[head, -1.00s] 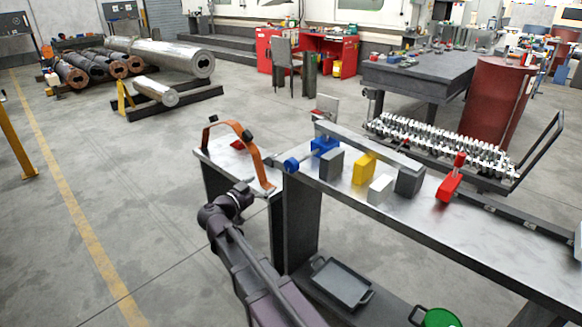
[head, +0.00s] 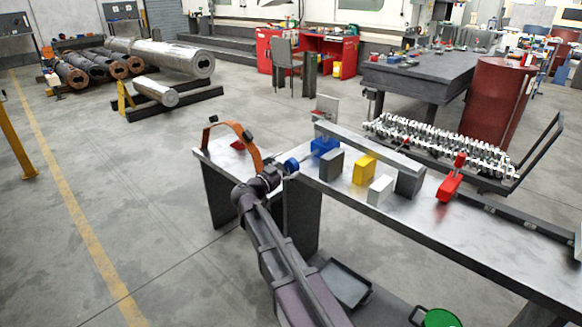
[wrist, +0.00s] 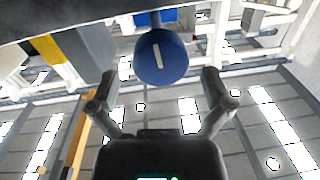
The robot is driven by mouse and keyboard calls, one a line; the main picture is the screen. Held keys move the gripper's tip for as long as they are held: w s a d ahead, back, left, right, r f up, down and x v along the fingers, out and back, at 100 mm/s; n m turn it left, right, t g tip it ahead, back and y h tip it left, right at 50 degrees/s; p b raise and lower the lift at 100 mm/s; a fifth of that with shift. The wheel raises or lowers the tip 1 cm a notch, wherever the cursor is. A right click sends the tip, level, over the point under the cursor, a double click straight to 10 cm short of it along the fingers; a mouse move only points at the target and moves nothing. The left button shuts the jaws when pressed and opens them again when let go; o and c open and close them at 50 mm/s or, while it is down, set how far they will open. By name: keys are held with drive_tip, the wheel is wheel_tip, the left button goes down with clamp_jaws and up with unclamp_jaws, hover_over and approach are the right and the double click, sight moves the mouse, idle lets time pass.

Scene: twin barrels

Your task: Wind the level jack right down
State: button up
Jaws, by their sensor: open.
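The jack (head: 324,146) is a blue block at the left end of the long bench, under a grey bar (head: 370,147). Its round blue knob (head: 291,165) sticks out toward my gripper. In the wrist view the knob (wrist: 175,68) shows a white stripe, nearly upright, on its face. My gripper (head: 273,174) is at the bench's left end, close to the knob. In the wrist view my gripper (wrist: 160,82) is open, with one finger on either side of the knob and gaps between. Part of the jack's body is hidden behind the knob and bar.
A grey block (head: 331,165), a yellow block (head: 364,170), a white block (head: 380,190) and a red jack-like piece (head: 450,186) stand on the bench (head: 430,228). An orange curved strap (head: 240,131) rises at the left. Floor to the left is clear.

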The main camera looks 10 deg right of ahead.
sight(304, 159)
drive_tip(key=shift+x, duration=1.15)
drive_tip(key=c, duration=1)
